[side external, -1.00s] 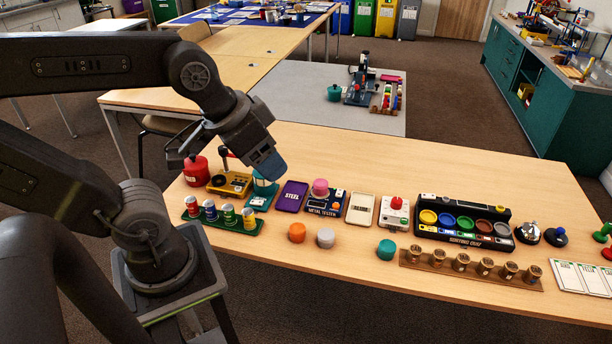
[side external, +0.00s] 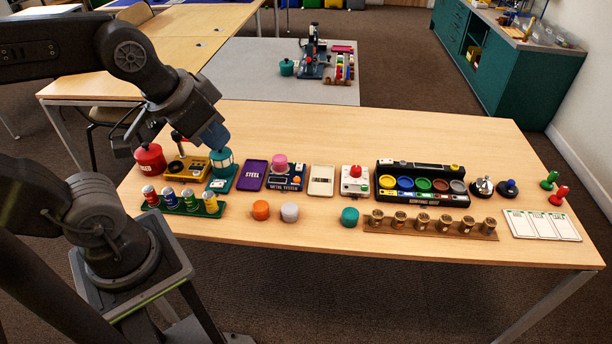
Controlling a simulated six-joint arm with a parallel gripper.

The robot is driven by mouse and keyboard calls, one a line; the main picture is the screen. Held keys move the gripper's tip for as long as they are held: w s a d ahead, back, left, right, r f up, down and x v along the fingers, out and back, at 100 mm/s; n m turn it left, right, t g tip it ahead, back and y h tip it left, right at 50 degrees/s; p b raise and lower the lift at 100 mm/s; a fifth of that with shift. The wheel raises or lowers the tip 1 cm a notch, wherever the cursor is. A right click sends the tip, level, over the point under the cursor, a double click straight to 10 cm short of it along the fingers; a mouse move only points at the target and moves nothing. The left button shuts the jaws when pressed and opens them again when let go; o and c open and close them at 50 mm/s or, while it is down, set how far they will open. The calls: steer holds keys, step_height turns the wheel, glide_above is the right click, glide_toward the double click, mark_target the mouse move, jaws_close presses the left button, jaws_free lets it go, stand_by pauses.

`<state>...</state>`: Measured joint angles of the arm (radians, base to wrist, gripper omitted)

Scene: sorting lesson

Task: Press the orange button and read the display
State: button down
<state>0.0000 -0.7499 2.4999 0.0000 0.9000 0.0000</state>
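The metal tester (side external: 285,184) is a dark blue box on the wooden table, with a pink puck (side external: 280,162) on its left part and a small panel at its right. Its display and any orange button are too small to read or make out. A loose orange puck (side external: 261,210) lies in front of it. My gripper (side external: 170,141) is left of the tester, above the teal lantern-like device (side external: 222,162) and the yellow device (side external: 188,167). The arm partly hides its fingers, so I cannot tell whether it is open.
A purple steel plate (side external: 253,174) lies left of the tester and a cream plate (side external: 321,180) right of it. A sorting unit (side external: 420,184) stands further right. The table's back strip is clear.

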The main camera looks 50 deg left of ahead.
stand_by(0.8)
steer(key=m+t+h, duration=0.1)
steer(key=m+t, duration=0.2)
steer(key=m, duration=0.8)
glide_above(297, 181)
step_height(297, 181, down, 23)
steer(key=shift+a, duration=0.1)
steer(key=shift+f, duration=4.35)
steer(key=shift+f, duration=0.1)
